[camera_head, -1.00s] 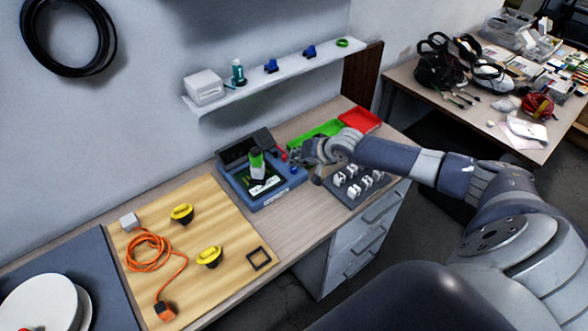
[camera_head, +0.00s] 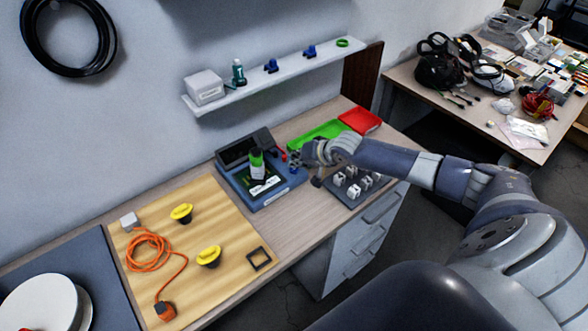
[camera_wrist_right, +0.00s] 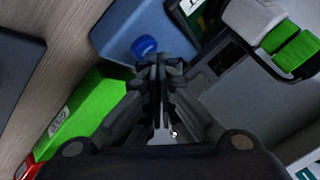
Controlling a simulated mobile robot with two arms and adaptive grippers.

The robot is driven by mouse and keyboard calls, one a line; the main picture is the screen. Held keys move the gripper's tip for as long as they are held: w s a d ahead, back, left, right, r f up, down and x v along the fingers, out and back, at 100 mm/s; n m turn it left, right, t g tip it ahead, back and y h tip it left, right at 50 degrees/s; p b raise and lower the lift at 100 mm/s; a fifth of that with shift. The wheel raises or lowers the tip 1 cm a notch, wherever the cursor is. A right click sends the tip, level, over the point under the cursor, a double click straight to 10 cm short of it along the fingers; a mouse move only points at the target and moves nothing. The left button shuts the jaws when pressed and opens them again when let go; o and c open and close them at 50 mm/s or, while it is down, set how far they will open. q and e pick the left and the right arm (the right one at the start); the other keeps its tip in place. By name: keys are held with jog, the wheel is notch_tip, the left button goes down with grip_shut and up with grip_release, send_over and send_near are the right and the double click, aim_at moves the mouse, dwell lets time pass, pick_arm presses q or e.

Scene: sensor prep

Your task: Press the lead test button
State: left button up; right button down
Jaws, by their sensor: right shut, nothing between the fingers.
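The blue lead tester (camera_head: 278,194) stands on the bench with a dark screen part at its back and a green-and-white piece (camera_head: 257,162) upright on it. A round blue button (camera_head: 293,169) is on its right end; it also shows in the right wrist view (camera_wrist_right: 144,45) on the blue casing. My right gripper (camera_head: 296,160) is shut and empty, its fingertips (camera_wrist_right: 158,64) close beside the button. I cannot tell whether they touch it. My left gripper is not in view.
A green tray (camera_head: 312,134) and a red tray (camera_head: 360,121) lie behind my right gripper. A dark rack (camera_head: 350,200) with several white pieces sits below my right wrist. A wooden board (camera_head: 215,220) with yellow knobs and an orange cable lies left. A shelf (camera_head: 250,88) hangs above.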

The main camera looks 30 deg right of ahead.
jog(key=shift+f, duration=0.55)
dwell(0.5)
jog(key=shift+r+p, duration=0.9)
jog(key=shift+r, duration=0.05)
notch_tip(320, 180, up, 5)
jog(key=p, duration=0.5)
dwell(0.6)
